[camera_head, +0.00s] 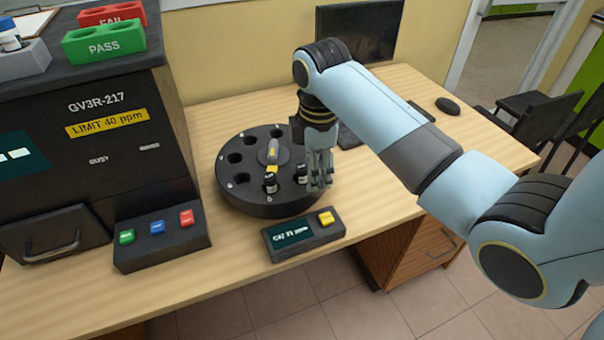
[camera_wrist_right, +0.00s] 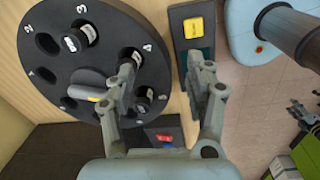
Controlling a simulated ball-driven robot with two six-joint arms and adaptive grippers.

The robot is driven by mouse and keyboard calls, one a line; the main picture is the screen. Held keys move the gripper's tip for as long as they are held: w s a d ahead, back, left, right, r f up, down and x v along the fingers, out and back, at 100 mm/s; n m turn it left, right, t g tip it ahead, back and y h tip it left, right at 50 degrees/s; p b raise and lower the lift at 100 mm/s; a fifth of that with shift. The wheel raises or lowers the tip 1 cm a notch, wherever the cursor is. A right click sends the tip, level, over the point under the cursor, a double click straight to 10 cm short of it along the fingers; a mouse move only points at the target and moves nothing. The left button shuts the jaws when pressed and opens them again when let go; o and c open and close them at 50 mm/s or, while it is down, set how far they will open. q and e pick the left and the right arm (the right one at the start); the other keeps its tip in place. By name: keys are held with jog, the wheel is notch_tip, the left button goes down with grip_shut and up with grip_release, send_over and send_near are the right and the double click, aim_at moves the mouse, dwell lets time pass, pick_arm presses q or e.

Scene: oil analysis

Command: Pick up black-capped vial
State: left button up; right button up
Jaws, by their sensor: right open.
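In the head view, a round black carousel (camera_head: 228,185) with numbered holes stands on the desk. One small vial with a dark cap (camera_head: 270,182) sits upright in a front hole. A second dark-capped vial (camera_head: 300,176) sits in the hole to its right, partly hidden by my right gripper (camera_head: 318,184). The right gripper is open, with its fingers pointing down at the carousel's right edge. In the right wrist view, a vial (camera_wrist_right: 144,100) is beside the left finger, not clearly between the fingers (camera_wrist_right: 163,68).
A small display box with a yellow button (camera_head: 303,235) stands in front of the carousel. A three-button panel (camera_head: 160,235) and a large dark analyser (camera_head: 110,150) are left. Green PASS (camera_head: 105,42) and red FAIL (camera_head: 111,12) racks sit on top.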

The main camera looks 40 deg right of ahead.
jog(key=w+r+n, duration=0.2)
jog(key=r, duration=0.1)
jog(key=w+r+n, duration=0.1)
jog(key=w+r, duration=0.1)
jog(key=w, duration=0.1)
jog(key=shift+w+d+r+n+g, duration=0.1)
jog(key=shift+w+r+n+g, duration=0.1)
jog(key=shift+r+n+g, duration=0.2)
jog(key=shift+w+f, duration=0.1)
send_over(302, 166)
jog(key=shift+n, duration=0.3)
jog(key=f, duration=0.4)
jog(key=shift+w+a+f, duration=0.2)
jog(key=shift+f, duration=0.15)
jog(key=f, duration=0.5)
jog(key=shift+s+d+f, duration=0.2)
jog(key=shift+f, duration=0.05)
grip_shut()
